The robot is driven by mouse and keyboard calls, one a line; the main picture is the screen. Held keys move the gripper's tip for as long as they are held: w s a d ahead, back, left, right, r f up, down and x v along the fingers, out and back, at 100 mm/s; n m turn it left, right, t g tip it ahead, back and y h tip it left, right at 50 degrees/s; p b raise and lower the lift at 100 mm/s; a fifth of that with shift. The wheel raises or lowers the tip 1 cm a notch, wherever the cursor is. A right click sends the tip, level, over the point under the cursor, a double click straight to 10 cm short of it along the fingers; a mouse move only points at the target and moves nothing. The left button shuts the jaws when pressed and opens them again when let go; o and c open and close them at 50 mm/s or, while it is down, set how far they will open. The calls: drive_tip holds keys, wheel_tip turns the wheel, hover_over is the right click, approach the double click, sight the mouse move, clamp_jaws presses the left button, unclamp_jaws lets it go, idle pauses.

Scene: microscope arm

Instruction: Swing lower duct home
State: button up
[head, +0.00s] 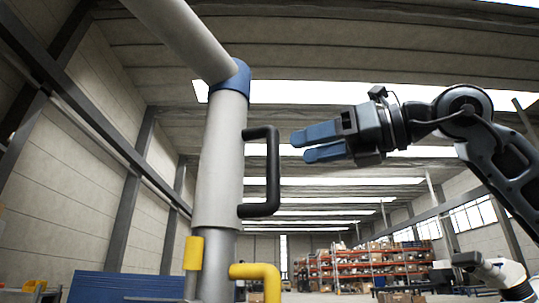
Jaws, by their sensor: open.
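A grey upright column (220,160) stands left of centre, with a blue collar (230,78) at its top. A pale duct (183,35) runs from the collar up and to the left, out of the picture. A black C-shaped handle (272,172) sticks out from the column's right side. Lower down is a yellow bent handle (258,272), with a yellow block (193,253) on the column's left. My gripper (307,144) is open and empty. Its blue fingers point left towards the black handle, and a gap shows between them and it.
A white and black jointed device (500,272) stands at the lower right. A blue panel (125,287) is at the lower left. Shelves with boxes (370,262) stand far back.

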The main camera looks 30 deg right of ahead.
drive_tip(key=shift+h, duration=0.4)
drive_tip(key=shift+r+p+x, duration=0.2)
drive_tip(key=shift+p+x, duration=0.25)
drive_tip(key=shift+x, duration=0.9)
drive_tip(key=shift+r+p+x, duration=0.25)
drive_tip(key=shift+p+x, duration=0.15)
drive_tip(key=shift+x, duration=0.9)
drive_tip(key=shift+r+p+x, duration=0.2)
drive_tip(key=shift+p+x, duration=0.25)
drive_tip(key=shift+x, duration=0.9)
drive_tip(key=shift+w+d, duration=0.15)
drive_tip(key=shift+d, duration=0.05)
drive_tip(key=shift+c, duration=0.4)
clamp_jaws()
